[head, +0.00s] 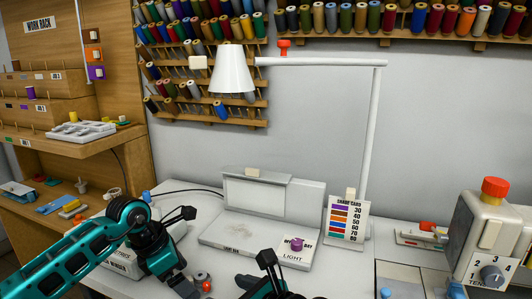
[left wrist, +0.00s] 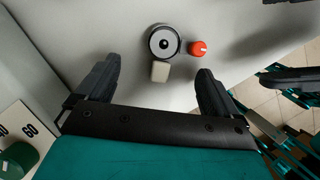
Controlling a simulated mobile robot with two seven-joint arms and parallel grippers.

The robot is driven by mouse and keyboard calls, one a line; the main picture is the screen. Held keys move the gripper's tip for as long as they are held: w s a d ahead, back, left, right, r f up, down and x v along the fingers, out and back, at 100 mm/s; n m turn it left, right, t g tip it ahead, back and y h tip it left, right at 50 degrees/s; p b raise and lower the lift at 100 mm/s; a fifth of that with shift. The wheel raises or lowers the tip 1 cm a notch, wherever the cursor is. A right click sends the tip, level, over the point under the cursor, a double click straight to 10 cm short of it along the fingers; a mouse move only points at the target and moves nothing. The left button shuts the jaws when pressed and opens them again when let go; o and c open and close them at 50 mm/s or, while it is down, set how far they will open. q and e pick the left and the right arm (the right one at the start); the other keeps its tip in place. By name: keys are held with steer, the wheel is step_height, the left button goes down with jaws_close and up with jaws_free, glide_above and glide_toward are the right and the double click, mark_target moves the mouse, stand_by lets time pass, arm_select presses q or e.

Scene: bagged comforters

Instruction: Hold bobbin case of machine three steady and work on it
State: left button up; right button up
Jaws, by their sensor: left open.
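In the left wrist view a round metal part with a dark centre (left wrist: 163,42) lies on the pale tabletop. An orange-red knob (left wrist: 198,48) and a small beige block (left wrist: 160,71) sit beside it. I cannot tell for sure that this is the bobbin case of machine three. My left gripper (left wrist: 157,66) is open, its fingers apart on either side of the beige block in the picture. The metal part also shows small in the head view (head: 203,275), right of the left gripper.
A light box (head: 225,232) and a shade card (head: 346,222) stand behind, under a white lamp (head: 232,72). A machine with a tension dial (head: 491,275) stands at right. A wooden work rack (head: 115,50) is at left.

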arm_select(q)
steer(key=shift+r, duration=0.1)
arm_select(e)
steer(key=shift+r, duration=0.1)
stand_by(0.3)
arm_select(q)
steer(key=shift+p+v, duration=2.1)
steer(key=shift+v, duration=0.8)
steer(key=shift+w+d+r, duration=0.1)
steer(key=shift+d, duration=0.05)
arm_select(e)
step_height(320, 180, up, 4)
